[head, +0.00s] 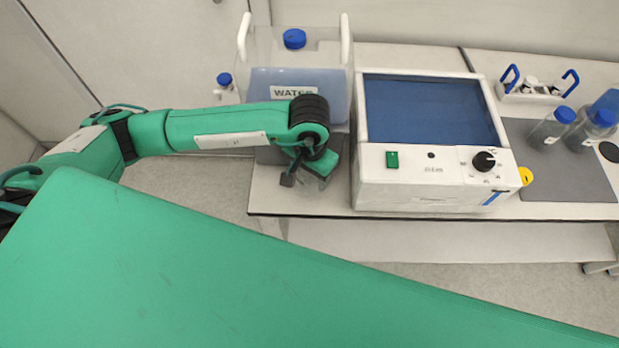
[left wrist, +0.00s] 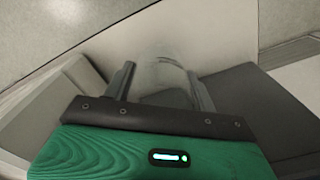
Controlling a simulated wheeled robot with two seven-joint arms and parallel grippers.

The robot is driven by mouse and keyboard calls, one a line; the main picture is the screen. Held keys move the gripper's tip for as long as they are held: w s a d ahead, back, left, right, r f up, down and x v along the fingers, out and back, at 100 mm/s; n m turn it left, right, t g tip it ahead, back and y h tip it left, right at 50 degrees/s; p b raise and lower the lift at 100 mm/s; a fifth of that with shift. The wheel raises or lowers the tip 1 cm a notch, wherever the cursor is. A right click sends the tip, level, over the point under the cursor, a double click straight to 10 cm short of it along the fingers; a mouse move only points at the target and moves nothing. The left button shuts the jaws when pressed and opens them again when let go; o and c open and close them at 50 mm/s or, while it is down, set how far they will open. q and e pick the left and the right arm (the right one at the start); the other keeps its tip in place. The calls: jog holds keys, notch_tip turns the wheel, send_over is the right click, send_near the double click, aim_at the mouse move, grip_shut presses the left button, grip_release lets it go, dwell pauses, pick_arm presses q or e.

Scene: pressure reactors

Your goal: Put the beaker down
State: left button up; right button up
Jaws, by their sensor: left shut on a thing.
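My left gripper (head: 302,178) is at the front left part of the bench, in front of the water tank. It is shut on a clear glass beaker (head: 316,181), which is mostly hidden by the gripper in the head view. In the left wrist view the beaker (left wrist: 162,80) shows as a faint transparent shape between the two dark fingers of the gripper (left wrist: 160,85). A dark grey mat (head: 270,156) lies under and behind the gripper. I cannot tell whether the beaker touches the mat or the bench. My right gripper is not in view.
A water tank (head: 262,85) labelled WATER stands behind the gripper. A white device with a blue window (head: 430,110) stands close on the right. Blue-capped bottles (head: 552,128) stand on another grey mat (head: 570,185) at the far right. The bench front edge (head: 300,214) is near.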

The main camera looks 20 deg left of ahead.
aim_at(310, 182)
pick_arm(q)
notch_tip(310, 182, down, 4)
jog(key=shift+s+r+p, duration=0.1)
jog(key=shift+r+p, duration=0.15)
jog(key=shift+p, duration=0.05)
jog(key=shift+f+b, duration=0.15)
jog(key=shift+b, duration=0.15)
jog(key=o, duration=1)
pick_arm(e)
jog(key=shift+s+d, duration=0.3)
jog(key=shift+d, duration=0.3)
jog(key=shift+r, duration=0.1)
